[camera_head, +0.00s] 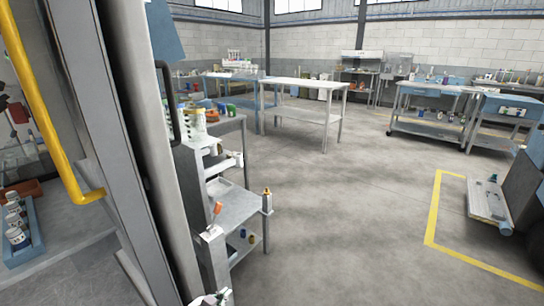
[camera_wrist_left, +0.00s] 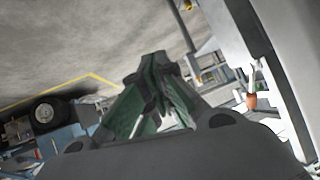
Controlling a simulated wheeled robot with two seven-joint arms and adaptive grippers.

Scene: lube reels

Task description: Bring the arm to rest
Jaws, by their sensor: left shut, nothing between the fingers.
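My left gripper (camera_wrist_left: 157,62) shows in the left wrist view with its dark green-padded fingers drawn together at the tips. Nothing is between them. It points out over bare grey floor. In the head view only a small pale and dark part shows at the bottom edge, beside the grey stand, and I cannot make out its fingers there. My right gripper is in neither view.
A grey metal stand (camera_head: 238,206) with an orange-topped item (camera_head: 216,209) is close at left. A grey door-like panel (camera_head: 95,130) with a yellow rail (camera_head: 45,110) fills the left side. A white table (camera_head: 305,84) stands farther back.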

